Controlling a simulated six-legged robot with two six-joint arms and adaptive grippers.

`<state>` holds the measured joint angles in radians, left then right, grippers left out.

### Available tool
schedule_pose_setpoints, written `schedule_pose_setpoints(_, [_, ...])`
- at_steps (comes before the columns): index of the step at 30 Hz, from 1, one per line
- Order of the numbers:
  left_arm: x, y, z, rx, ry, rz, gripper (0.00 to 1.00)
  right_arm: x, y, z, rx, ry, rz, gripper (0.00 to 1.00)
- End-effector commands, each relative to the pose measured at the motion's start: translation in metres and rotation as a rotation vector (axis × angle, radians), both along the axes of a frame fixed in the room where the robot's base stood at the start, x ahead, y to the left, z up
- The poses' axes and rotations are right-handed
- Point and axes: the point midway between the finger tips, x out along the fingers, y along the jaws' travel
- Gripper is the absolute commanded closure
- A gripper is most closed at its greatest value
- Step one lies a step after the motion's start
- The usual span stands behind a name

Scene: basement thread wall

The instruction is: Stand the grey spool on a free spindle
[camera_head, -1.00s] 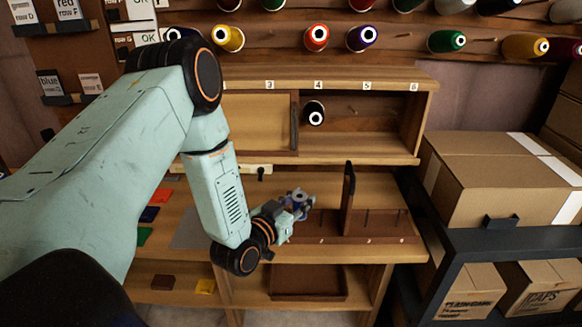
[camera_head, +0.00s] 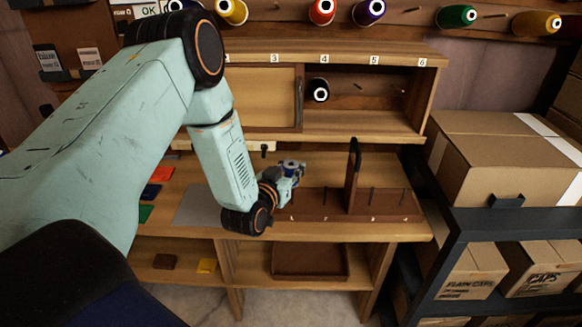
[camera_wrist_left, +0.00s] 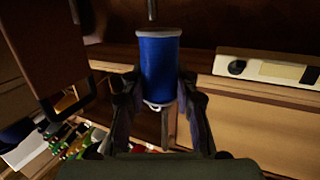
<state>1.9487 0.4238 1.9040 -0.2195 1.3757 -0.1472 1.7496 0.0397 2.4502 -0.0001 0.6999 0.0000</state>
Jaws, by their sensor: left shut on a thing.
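My left gripper (camera_head: 292,172) is shut on a spool (camera_head: 291,163), held upright near the left end of a brown rack (camera_head: 338,208). The spool looks blue with pale grey ends in the left wrist view (camera_wrist_left: 158,68), between the two fingers (camera_wrist_left: 157,100); its top looks grey-blue in the head view. No plainly grey-threaded spool shows. Thin upright spindles stand in the rack, including a bare one (camera_head: 372,200) and another bare one (camera_head: 405,202) right of the tall divider (camera_head: 353,175). The rack's left end is partly hidden by my gripper. My right gripper is not in view.
A cubby shelf (camera_head: 380,135) with a black spool (camera_head: 319,90) stands behind the rack. Coloured spools hang on the wall pegs above. A grey mat (camera_head: 198,206) lies left of the rack. Boxes (camera_head: 500,160) stand on a dark shelf at right.

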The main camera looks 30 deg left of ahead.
Motion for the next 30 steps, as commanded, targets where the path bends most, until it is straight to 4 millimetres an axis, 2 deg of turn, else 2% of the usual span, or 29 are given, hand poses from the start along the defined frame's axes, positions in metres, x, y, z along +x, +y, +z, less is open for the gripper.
schedule_pose_setpoints(2, [0.0, 0.0, -0.01, 0.001, 0.0, -0.001, 0.89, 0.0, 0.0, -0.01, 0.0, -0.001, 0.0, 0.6])
schedule_pose_setpoints(5, [0.0, -0.001, -0.019, 0.001, 0.001, -0.001, 0.95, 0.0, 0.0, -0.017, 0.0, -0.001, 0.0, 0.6])
schedule_pose_setpoints(18, [0.0, 0.0, -0.055, 0.001, 0.0, -0.001, 0.96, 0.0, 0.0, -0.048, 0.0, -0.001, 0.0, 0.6])
schedule_pose_setpoints(30, [0.0, 0.0, -0.061, 0.001, -0.001, 0.0, 0.96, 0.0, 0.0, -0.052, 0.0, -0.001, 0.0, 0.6])
